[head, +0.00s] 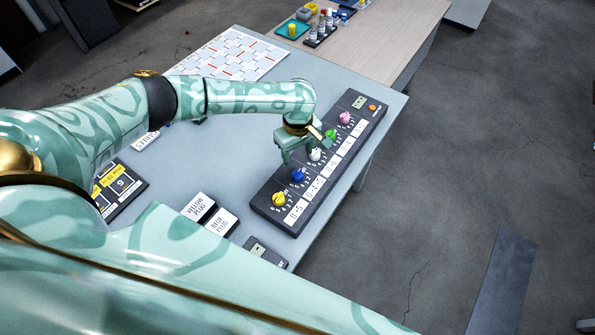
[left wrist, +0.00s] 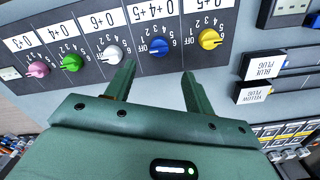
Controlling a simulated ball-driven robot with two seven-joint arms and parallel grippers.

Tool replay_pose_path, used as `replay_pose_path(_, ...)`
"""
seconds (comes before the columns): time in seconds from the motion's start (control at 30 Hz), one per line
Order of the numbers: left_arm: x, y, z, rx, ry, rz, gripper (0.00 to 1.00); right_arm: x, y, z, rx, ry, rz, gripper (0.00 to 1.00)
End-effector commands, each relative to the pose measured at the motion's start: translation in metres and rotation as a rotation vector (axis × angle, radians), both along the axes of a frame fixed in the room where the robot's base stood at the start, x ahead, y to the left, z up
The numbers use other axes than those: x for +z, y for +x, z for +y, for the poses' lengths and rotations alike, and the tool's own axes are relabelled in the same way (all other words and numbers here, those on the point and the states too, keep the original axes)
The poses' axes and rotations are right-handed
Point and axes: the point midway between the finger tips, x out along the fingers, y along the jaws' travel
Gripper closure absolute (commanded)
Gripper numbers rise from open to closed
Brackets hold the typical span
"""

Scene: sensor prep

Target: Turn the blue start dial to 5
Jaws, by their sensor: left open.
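A dark control panel (head: 262,202) lies along the right side of the table, with a row of coloured dials. The blue dial (head: 298,175) sits between the yellow dial (head: 279,199) and the white dial (head: 315,154). In the left wrist view the blue dial (left wrist: 159,46) has an OFF mark and numbers around it; its pointer setting is too small to read surely. My left gripper (head: 298,154) is open and empty, above the panel's near-left edge by the white and blue dials. In the left wrist view its fingertips (left wrist: 157,72) point at the panel, with the blue dial beyond the gap. My right gripper is out of view.
The green dial (head: 331,134) and pink dial (head: 345,118) are farther along the panel. Two white-labelled plug blocks (head: 210,213) and a small dark device (head: 265,252) lie left of it. A printed sheet (head: 232,55) lies at the back. The table's middle is clear.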

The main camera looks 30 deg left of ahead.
Motion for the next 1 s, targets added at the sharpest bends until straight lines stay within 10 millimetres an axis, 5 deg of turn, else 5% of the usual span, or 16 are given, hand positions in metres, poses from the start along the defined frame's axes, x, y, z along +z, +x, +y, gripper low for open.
replay_pose_path(0.2, -0.061, 0.0, 0.0, 0.001, 0.001, 0.002, 0.46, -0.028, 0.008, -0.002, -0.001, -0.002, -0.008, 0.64)
replay_pose_path(0.4, -0.092, 0.0, 0.0, 0.0, 0.001, 0.001, 0.46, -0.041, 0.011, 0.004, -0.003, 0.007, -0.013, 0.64)
replay_pose_path(0.83, -0.1, 0.001, 0.0, 0.0, -0.001, -0.001, 0.46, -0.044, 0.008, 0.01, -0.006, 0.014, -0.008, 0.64)
replay_pose_path(1.0, -0.1, 0.001, 0.0, 0.0, -0.001, -0.001, 0.91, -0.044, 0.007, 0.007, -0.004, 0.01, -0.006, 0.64)
